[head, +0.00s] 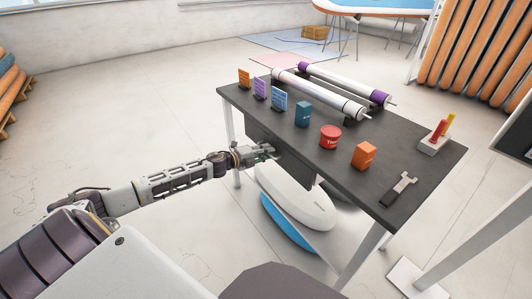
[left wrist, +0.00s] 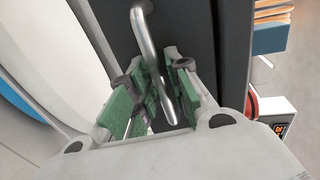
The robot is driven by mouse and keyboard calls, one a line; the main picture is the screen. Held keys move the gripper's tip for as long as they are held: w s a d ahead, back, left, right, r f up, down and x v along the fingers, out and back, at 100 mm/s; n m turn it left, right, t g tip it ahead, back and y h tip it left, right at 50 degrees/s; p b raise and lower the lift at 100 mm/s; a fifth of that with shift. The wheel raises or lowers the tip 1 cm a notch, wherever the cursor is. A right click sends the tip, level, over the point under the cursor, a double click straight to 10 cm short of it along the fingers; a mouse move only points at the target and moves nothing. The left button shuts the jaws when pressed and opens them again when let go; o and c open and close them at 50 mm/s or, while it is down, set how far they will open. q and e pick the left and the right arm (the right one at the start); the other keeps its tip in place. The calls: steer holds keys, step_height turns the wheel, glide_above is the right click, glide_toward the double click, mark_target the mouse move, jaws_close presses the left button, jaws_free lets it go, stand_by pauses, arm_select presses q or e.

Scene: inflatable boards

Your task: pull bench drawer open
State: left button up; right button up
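The dark bench (head: 330,150) stands right of centre in the head view. Its drawer front (head: 292,158) hangs under the near edge of the top, and it fills the upper middle of the left wrist view (left wrist: 185,25). A bent metal handle (left wrist: 145,35) sticks out from that front. My left gripper (head: 268,152) reaches the drawer front from the left. In the left wrist view its green-padded fingers (left wrist: 163,90) lie close on both sides of the handle and appear closed on it. Contact at the pads is partly hidden. My right gripper is not in view.
The bench top carries cards, a blue box (head: 303,114), a red tin (head: 330,136), an orange box (head: 364,155), a dark tool (head: 400,189) and long rolls (head: 320,94). A white and blue board (head: 295,195) lies beneath.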

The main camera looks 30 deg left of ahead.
arm_select(q)
steer(key=shift+c, duration=0.3)
steer(key=shift+c, duration=1.2)
jaws_close()
steer(key=shift+s+f, duration=0.1)
steer(key=shift+s, duration=0.05)
